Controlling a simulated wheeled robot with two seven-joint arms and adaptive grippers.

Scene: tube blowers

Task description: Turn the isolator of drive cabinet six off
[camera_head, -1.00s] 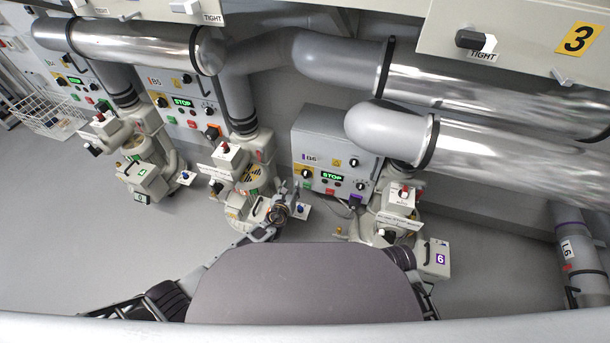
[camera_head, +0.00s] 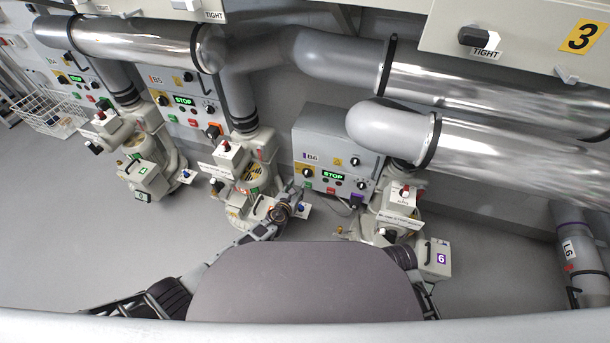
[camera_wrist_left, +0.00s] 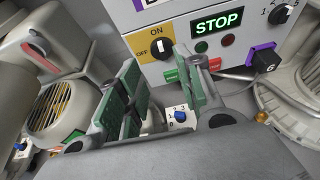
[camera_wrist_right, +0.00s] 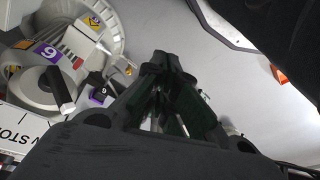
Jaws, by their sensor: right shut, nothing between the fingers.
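Drive cabinet B6 (camera_head: 322,146) is a grey box on the back wall with a green STOP display. Its isolator (camera_head: 308,173) is a black knob at the front's left. In the left wrist view the isolator (camera_wrist_left: 163,43) sits on a yellow ON/OFF plate, its white mark seeming to point up towards ON. My left gripper (camera_head: 281,211) is below and left of the cabinet. In its wrist view the left gripper (camera_wrist_left: 160,88) is open and empty, pointed towards the panel, apart from the knob. My right gripper (camera_wrist_right: 174,62) is shut and empty; in the head view it is mostly hidden.
A blower marked 6 (camera_head: 437,258) stands below the cabinet. Another blower (camera_head: 250,172) stands close to my left gripper. Cabinet B5 (camera_head: 183,118) is further left. Silver pipes (camera_head: 500,150) cross at right. The floor at left is clear.

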